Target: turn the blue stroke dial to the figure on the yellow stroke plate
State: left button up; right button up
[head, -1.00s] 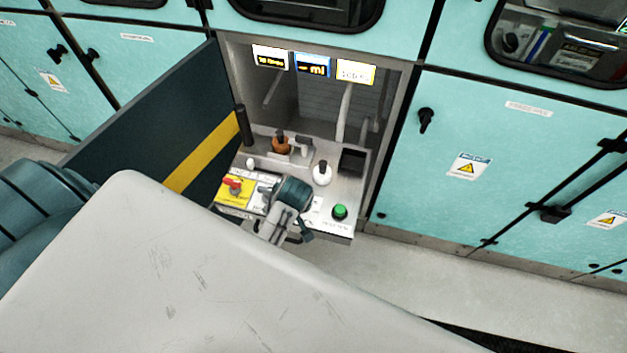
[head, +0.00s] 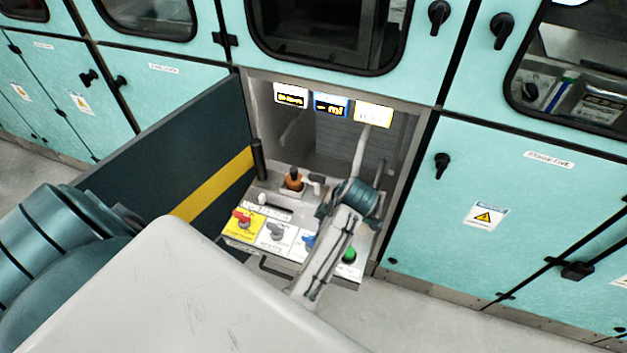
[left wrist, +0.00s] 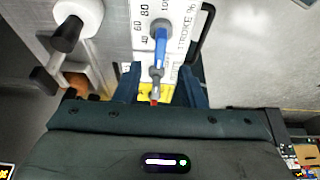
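The blue stroke dial (head: 308,242) sits on the sloping panel, partly covered by my left arm. In the left wrist view the blue dial (left wrist: 160,46) stands beyond my left gripper (left wrist: 160,74), roughly in line with the gap between its spread fingers. They do not grip it. A scale marked STROKE % is around it; its exact setting is unclear. In the head view my left gripper (head: 322,211) is over the panel's right part, its fingertips unclear. The yellow-framed plate (head: 374,114) hangs at the upper right of the recess; its figure is unreadable. My right gripper is out of view.
A red switch on a yellow plate (head: 243,217), a grey dial (head: 275,231) and a green button (head: 349,256) share the panel. An open dark door (head: 165,155) borders the recess on the left.

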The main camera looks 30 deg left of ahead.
pick_arm(q)
jog(key=b+x, duration=0.4)
jog(key=x, duration=0.1)
jog(key=shift+f, duration=0.1)
jog(key=shift+s+a+f+b, duration=0.1)
jog(key=shift+a+f+b, duration=0.15)
jog(key=shift+f+b, duration=0.3)
jog(key=shift+a+f, duration=0.1)
grip_shut()
